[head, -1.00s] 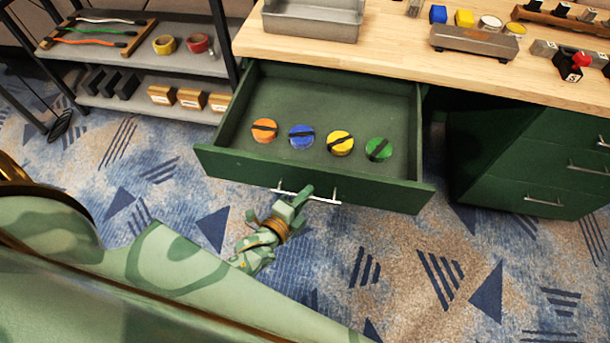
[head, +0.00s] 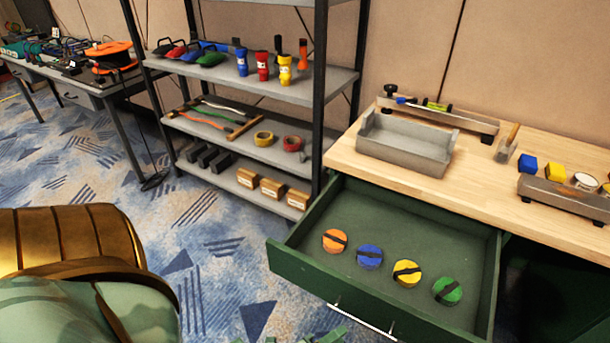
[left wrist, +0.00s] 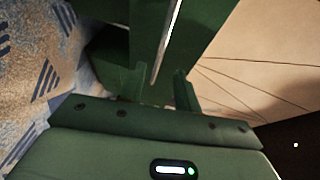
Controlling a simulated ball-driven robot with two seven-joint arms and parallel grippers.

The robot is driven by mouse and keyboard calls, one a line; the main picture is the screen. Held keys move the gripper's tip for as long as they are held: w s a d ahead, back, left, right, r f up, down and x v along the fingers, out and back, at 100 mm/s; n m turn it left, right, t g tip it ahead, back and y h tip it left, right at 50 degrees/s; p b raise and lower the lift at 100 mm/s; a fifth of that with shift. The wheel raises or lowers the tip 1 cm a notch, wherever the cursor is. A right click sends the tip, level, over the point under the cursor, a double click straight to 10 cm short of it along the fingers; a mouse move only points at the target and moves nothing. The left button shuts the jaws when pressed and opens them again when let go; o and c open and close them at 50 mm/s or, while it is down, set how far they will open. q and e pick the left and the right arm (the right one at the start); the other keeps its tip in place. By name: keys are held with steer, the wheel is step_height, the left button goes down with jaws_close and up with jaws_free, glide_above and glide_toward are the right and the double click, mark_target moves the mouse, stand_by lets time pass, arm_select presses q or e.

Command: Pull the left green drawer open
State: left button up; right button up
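The left green drawer (head: 390,262) stands pulled out from under the wooden desk in the head view. Its thin silver handle (head: 362,320) is on the front panel near the bottom edge. My left gripper (head: 328,337) barely shows at the bottom edge, just in front of the handle and apart from it. In the left wrist view my left gripper (left wrist: 160,74) has its two fingers spread. The bright handle bar (left wrist: 167,42) appears between and beyond them, with gaps at both sides. My right gripper is not in view.
The drawer holds orange (head: 334,241), blue (head: 369,256), yellow (head: 407,273) and green (head: 447,290) round pieces. The wooden desktop (head: 480,190) bears a grey tray (head: 405,148). A shelf rack (head: 250,150) stands left of the drawer. Carpet (head: 215,260) is clear in front of the rack.

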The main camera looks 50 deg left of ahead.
arm_select(q)
steer(key=d+v, duration=0.1)
steer(key=v, duration=0.7)
steer(key=shift+a+p, duration=0.4)
steer(key=shift+a, duration=0.05)
steer(key=shift+f, duration=0.1)
